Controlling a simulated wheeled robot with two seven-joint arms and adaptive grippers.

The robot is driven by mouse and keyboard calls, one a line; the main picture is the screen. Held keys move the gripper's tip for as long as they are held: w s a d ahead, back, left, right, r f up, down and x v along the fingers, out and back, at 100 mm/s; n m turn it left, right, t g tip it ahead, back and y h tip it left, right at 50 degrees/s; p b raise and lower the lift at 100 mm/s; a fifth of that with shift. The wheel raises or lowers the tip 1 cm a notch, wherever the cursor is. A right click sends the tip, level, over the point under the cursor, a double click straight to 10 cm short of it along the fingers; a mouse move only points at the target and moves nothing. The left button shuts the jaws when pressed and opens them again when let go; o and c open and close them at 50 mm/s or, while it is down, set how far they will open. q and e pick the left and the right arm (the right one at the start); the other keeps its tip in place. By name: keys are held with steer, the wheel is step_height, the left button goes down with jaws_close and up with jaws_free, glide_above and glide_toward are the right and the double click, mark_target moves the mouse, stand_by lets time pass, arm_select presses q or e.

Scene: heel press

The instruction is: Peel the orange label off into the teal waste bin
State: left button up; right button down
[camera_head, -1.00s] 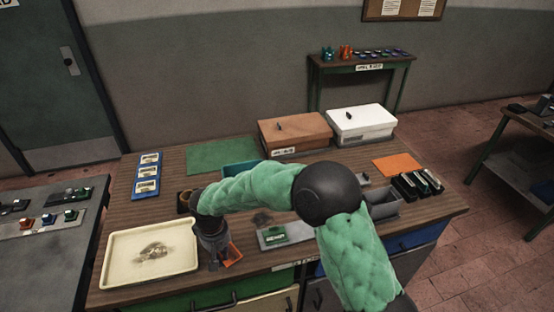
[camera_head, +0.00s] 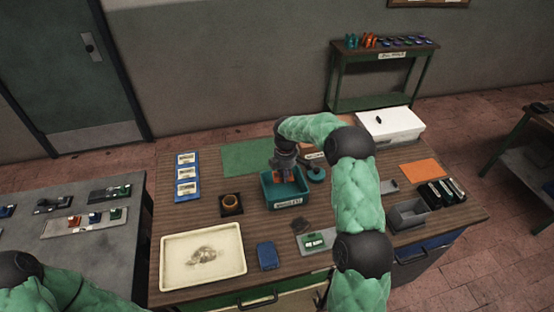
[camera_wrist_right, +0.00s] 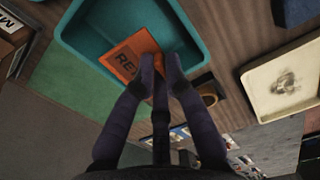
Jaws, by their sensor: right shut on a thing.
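The teal waste bin (camera_head: 287,203) stands on the wooden worktop and has a white label on its front. My right gripper (camera_head: 284,171) points down over the bin. In the right wrist view my right gripper (camera_wrist_right: 161,64) is shut on the orange label (camera_wrist_right: 124,58), a flat piece with dark letters. The label hangs at the bin's opening; how far inside is unclear. The bin (camera_wrist_right: 92,22) also shows in the wrist view. A blue block (camera_head: 267,256) lies on the worktop beside the cream tray. My left gripper is out of view; only my left arm shows at the lower left.
The cream tray (camera_head: 203,257) lies at the front left. A dark square holder with a round brown top (camera_head: 231,203) stands left of the bin. A teal round-topped item (camera_head: 315,174) is close on the bin's right. A grey plate with a green piece (camera_head: 315,240) lies in front.

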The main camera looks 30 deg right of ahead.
steer(key=shift+w+d+r+n+p, duration=0.15)
steer(key=shift+w+d+n+p, duration=0.15)
steer(key=shift+w+d+n, duration=0.35)
arm_select(q)
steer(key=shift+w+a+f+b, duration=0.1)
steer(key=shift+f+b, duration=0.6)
steer(key=shift+b, duration=0.2)
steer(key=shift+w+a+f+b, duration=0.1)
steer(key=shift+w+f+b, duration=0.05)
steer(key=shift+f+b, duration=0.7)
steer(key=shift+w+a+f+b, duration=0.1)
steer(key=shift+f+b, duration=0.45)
steer(key=shift+b, duration=0.45)
arm_select(e)
steer(key=shift+f, duration=5.2)
steer(key=c, duration=1.2)
jaws_free()
steer(key=o, duration=0.5)
steer(key=shift+c, duration=0.2)
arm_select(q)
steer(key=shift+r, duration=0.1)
arm_select(e)
steer(key=shift+r, duration=0.1)
arm_select(q)
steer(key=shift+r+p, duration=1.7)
steer(key=shift+p, duration=0.1)
arm_select(e)
steer(key=shift+r, duration=3.4)
